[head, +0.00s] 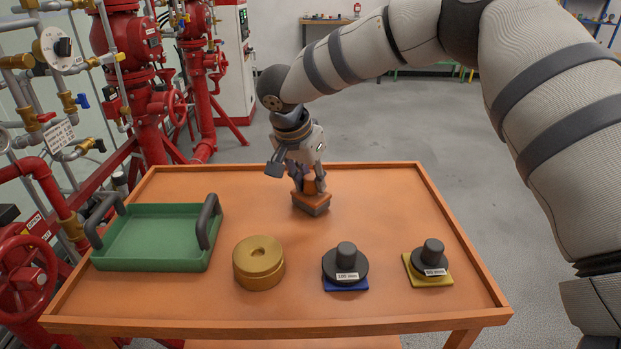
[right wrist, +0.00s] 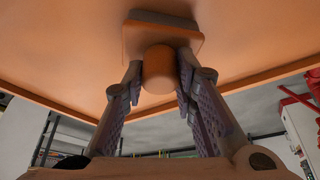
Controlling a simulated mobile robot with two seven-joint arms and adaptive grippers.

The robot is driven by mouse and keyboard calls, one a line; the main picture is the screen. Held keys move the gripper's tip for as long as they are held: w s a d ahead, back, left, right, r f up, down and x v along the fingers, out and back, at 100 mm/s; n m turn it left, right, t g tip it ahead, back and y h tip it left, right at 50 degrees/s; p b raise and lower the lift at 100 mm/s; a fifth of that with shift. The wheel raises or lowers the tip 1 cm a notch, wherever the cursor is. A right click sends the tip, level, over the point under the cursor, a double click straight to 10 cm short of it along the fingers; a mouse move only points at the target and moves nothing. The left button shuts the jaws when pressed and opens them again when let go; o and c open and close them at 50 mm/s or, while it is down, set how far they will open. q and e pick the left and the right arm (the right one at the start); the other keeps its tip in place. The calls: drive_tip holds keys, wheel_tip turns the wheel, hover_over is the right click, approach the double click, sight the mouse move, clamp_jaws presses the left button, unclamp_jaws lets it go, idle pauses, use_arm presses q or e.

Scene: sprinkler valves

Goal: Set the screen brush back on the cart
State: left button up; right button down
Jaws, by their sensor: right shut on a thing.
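The screen brush (head: 312,202) has an orange block with a dark base and an orange knob. It stands upright at the back middle of the orange cart top (head: 350,311), its base at or very near the surface. My right gripper (head: 307,184) is shut on the brush's knob from above. In the right wrist view the brush (right wrist: 158,70) sits between the two finger pads, its block against or close to the cart top (right wrist: 60,60). My left gripper is not in view.
A green tray (head: 150,262) with dark handles stands at the cart's left. A brass disc (head: 259,262), a black weight on a blue pad (head: 345,264) and another on a yellow pad (head: 431,258) line the front. Red pipes and valves (head: 165,105) stand left of the cart.

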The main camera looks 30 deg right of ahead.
drive_tip(key=shift+f, duration=0.2)
drive_tip(key=c, duration=1.3)
unclamp_jaws()
drive_tip(key=shift+r, duration=0.1)
drive_tip(key=v, duration=1.2)
drive_tip(key=shift+p, duration=0.35)
drive_tip(key=shift+r, duration=0.1)
